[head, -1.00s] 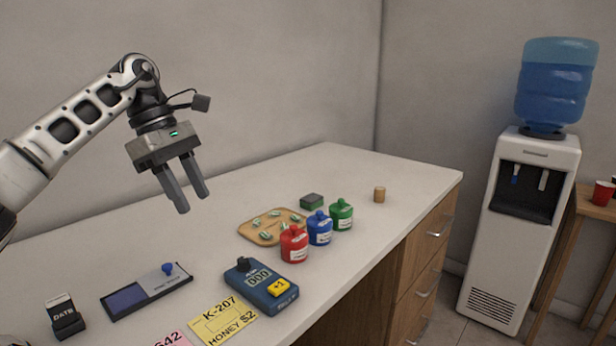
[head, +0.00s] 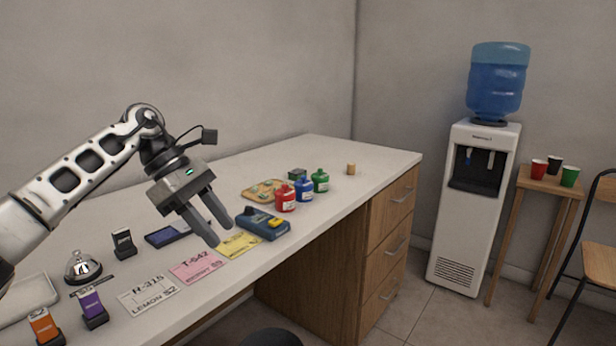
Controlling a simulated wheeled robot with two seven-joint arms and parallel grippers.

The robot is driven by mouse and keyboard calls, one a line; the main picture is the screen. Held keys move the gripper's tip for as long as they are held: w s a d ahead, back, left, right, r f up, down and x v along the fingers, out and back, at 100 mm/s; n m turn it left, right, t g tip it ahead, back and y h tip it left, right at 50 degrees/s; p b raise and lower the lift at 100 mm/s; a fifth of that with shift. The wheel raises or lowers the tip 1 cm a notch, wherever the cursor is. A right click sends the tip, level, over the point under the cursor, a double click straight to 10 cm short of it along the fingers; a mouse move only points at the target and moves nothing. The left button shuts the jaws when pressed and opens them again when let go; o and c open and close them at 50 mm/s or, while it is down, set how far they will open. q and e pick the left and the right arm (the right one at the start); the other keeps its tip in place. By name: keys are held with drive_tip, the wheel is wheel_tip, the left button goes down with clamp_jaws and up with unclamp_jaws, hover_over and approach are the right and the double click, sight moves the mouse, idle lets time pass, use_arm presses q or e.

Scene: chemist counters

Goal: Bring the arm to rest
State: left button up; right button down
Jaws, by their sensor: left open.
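My left gripper (head: 217,232) hangs over the counter (head: 340,150), its arm coming in from the left. Its two fingers are apart and nothing is between them. In the picture the fingers overlap the dark blue pad (head: 165,236) and lie close to the yellow card (head: 238,245); the height above the counter is hard to tell. My right gripper is not in view.
Red (head: 286,199), blue (head: 304,190) and green (head: 320,182) bottles stand beyond a blue counter device (head: 263,223). A water cooler (head: 473,215) stands right, across open floor.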

use_arm(q)
drive_tip(key=s+d+f+n+t+h+p, duration=0.1)
drive_tip(key=s+d+f+n+t+h, duration=0.2)
drive_tip(key=d+n+h, duration=0.5)
drive_tip(key=s+d+f+n+t+h, duration=0.1)
drive_tip(key=s+d+f+n+h, duration=0.2)
drive_tip(key=s+d+n+h, duration=0.5)
drive_tip(key=a+f+n+t+y, duration=0.3)
drive_tip(key=f+n+t+y, duration=0.3)
drive_tip(key=n, duration=0.6)
drive_tip(key=a+f+n+t+y, duration=0.3)
drive_tip(key=n+t+y, duration=0.4)
drive_tip(key=n, duration=0.5)
drive_tip(key=s+a+f+n+g+y, duration=0.2)
drive_tip(key=s+a+f+n+y, duration=0.1)
drive_tip(key=s+f+n, duration=0.4)
drive_tip(key=s+a+f+n+g+y+p, duration=0.1)
drive_tip(key=s+a+f+n+g+y, duration=0.2)
drive_tip(key=s, duration=0.6)
wheel_tip(320, 180, down, 4)
drive_tip(key=a+n, duration=0.2)
drive_tip(key=n, duration=0.1)
drive_tip(key=shift+a+n, duration=0.15)
drive_tip(key=shift+n, duration=0.25)
